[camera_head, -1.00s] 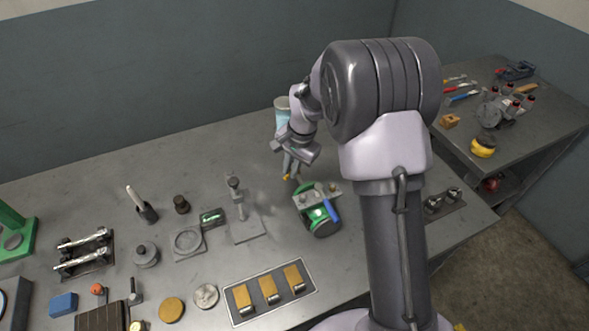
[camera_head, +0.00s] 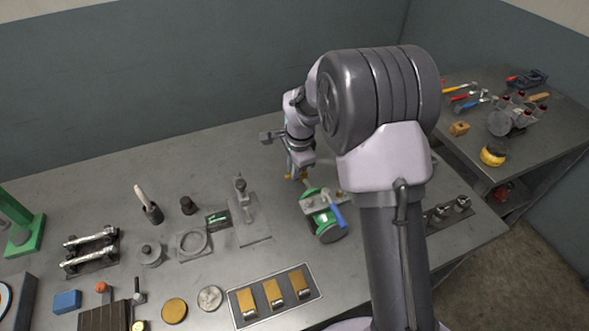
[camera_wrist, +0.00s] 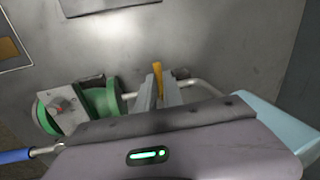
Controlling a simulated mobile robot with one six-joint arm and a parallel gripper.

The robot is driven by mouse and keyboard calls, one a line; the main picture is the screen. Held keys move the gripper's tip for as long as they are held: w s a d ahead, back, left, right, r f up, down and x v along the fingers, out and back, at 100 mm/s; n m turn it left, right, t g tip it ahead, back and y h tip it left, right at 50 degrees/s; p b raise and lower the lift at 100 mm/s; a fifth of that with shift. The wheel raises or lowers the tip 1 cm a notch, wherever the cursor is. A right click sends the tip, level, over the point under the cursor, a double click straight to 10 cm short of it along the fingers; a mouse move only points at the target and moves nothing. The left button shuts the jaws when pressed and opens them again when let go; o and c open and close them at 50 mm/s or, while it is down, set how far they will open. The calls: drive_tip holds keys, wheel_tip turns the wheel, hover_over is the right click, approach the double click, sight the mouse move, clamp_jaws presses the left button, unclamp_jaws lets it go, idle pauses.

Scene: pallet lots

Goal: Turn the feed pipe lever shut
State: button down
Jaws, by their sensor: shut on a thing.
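A yellow lever (camera_wrist: 157,70) stands between the grey fingers of my gripper (camera_wrist: 160,90) in the wrist view, and the fingers are shut on it. A thin metal pipe (camera_wrist: 205,87) bends just behind it. Beside it is a green round-ended unit (camera_wrist: 100,103) with a grey block. In the head view the green unit (camera_head: 327,226) sits on the bench, with a blue-handled lever (camera_head: 338,216) along its side; the blue handle (camera_wrist: 14,157) also shows in the wrist view. My gripper (camera_head: 297,177) is just behind the unit, its tips partly hidden.
A plate with brass blocks (camera_head: 235,304) lies in front of the green unit. A grey stand (camera_head: 250,232) is to its left. Several fixtures fill the left bench. The bench's back is clear.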

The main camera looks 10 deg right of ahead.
idle(0.3)
drive_tip(key=c, duration=1.5)
unclamp_jaws()
drive_tip(key=s+r+p, duration=0.1)
drive_tip(key=r+p, duration=0.1)
drive_tip(key=r, duration=0.6)
drive_tip(key=s+d+r+p, duration=0.1)
drive_tip(key=s+r+p, duration=0.1)
drive_tip(key=r, duration=0.7)
drive_tip(key=shift+s+p, duration=0.15)
drive_tip(key=shift+p, duration=0.4)
drive_tip(key=shift+r, duration=0.1)
drive_tip(key=s+r+n+t+b, duration=0.1)
drive_tip(key=s+r+n+b, duration=0.15)
drive_tip(key=s, duration=0.55)
drive_tip(key=s+r+n+t+b, duration=0.1)
drive_tip(key=s+r+n+b, duration=0.15)
drive_tip(key=s, duration=0.55)
drive_tip(key=s+a+f+n+t+y+b, duration=0.1)
drive_tip(key=s+f+n, duration=0.2)
drive_tip(key=s, duration=0.9)
drive_tip(key=n, duration=0.2)
drive_tip(key=shift+s+a+n+t+b, duration=0.15)
drive_tip(key=shift+a+n+t+b, duration=0.15)
drive_tip(key=shift+b, duration=0.1)
